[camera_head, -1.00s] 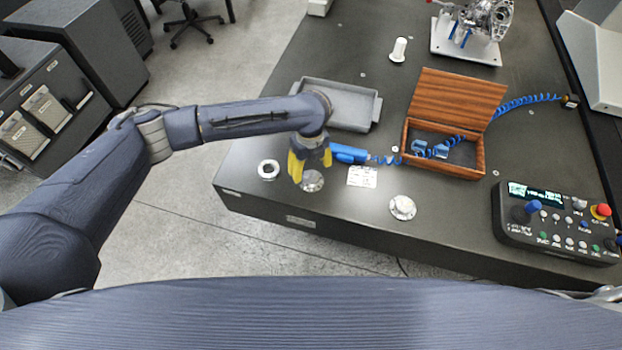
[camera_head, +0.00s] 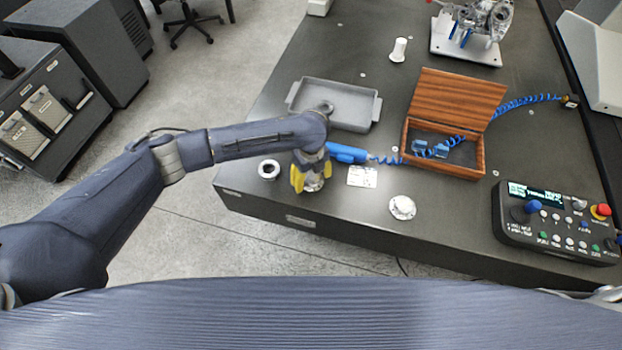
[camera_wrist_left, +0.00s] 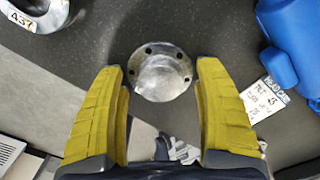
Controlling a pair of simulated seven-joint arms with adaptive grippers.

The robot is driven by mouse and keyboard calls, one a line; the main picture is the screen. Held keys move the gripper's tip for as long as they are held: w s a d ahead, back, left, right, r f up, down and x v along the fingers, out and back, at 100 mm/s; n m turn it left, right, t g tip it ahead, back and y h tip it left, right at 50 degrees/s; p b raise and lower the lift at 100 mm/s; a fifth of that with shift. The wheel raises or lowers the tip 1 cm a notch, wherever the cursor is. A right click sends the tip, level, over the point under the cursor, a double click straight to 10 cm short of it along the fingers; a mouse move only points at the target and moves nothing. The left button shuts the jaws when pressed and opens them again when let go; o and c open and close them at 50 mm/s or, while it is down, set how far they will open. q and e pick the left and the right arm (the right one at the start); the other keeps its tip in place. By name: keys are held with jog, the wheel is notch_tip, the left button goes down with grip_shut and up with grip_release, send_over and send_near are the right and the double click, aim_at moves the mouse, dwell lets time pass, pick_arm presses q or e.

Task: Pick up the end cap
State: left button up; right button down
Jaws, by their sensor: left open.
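A round silver metal end cap with a domed middle and bolt holes in its flange lies on the dark table. It shows in the wrist view (camera_wrist_left: 160,73), between and just beyond my left fingertips, and partly in the head view (camera_head: 314,185), where the gripper covers much of it. My left gripper (camera_head: 311,181), with yellow fingers, is open and straddles the cap from above; it also shows in the wrist view (camera_wrist_left: 162,67). I cannot tell whether a finger touches the cap. A second silver flanged disc (camera_head: 402,207) lies to the right. My right gripper is not in view.
A silver ring (camera_head: 269,169) is left of the gripper. A blue handled tool (camera_head: 347,153) and a white label (camera_head: 362,177) are close on the right. A grey tray (camera_head: 374,112) and wooden box (camera_head: 443,160) stand behind. The table's front edge is near.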

pick_arm(q)
jog(key=shift+c, duration=0.2)
jog(key=c, duration=1.5)
jog(key=shift+r, duration=0.2)
